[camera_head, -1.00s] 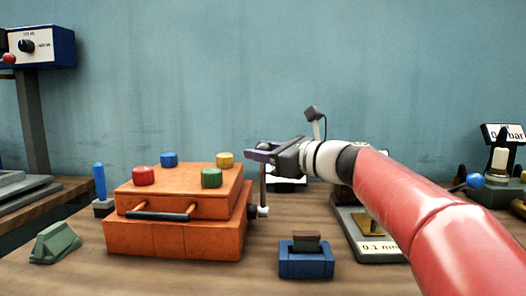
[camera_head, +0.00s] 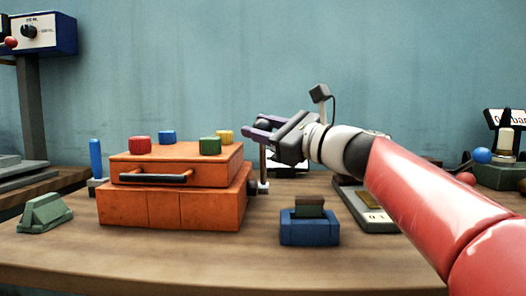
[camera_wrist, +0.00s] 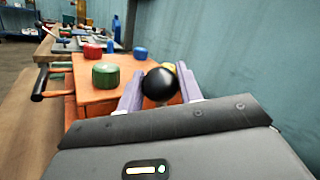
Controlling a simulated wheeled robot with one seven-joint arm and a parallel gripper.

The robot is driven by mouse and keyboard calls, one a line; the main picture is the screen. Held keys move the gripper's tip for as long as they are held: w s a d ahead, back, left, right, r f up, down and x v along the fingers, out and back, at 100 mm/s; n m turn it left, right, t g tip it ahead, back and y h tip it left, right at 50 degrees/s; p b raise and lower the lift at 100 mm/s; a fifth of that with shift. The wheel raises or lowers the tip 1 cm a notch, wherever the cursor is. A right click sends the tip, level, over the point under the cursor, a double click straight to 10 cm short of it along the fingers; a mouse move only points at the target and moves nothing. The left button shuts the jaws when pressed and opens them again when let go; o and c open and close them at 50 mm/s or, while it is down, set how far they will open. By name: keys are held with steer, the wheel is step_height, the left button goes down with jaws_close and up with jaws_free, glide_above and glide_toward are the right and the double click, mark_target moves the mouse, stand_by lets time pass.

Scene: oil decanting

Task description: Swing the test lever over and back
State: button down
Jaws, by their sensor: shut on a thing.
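The test lever stands at the right side of an orange box (camera_head: 170,207). Its thin pale rod (camera_head: 263,165) rises about upright and ends in a black ball knob (camera_head: 265,124). My gripper (camera_head: 262,129) comes from the right with its purple fingers on either side of the knob. In the wrist view the black knob (camera_wrist: 159,84) sits between the two fingers, and the gripper is shut on it. The lever's foot is partly visible beside the box.
The box top carries red (camera_head: 140,145), blue (camera_head: 167,137), green (camera_head: 210,145) and yellow (camera_head: 225,136) knobs. A black-gripped handle (camera_head: 153,178) is on its front. A blue block holder (camera_head: 309,232) stands to the right, and a green wedge (camera_head: 45,213) at left. The front table strip is clear.

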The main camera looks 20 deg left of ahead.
steer(key=shift+s+d+f+n+y+b, duration=0.15)
steer(key=shift+s+f+n+b, duration=0.25)
steer(key=shift+b, duration=0.2)
steer(key=shift+s+d+f+n+y+b, duration=0.15)
steer(key=shift+s+f+n+b, duration=0.2)
steer(key=shift+s+b, duration=0.2)
steer(key=shift+s+d+f+b, duration=0.15)
steer(key=shift+s+f+b, duration=0.2)
steer(key=shift+s+b, duration=0.3)
steer(key=shift+s+d+f+b, duration=0.1)
steer(key=shift+s+f+b, duration=0.25)
steer(key=shift+s, duration=0.35)
steer(key=c, duration=1)
jaws_free()
steer(key=shift+o, duration=0.2)
steer(key=shift+r, duration=0.1)
steer(key=v, duration=0.7)
steer(key=shift+s+d, duration=0.1)
steer(key=shift+d, duration=0.25)
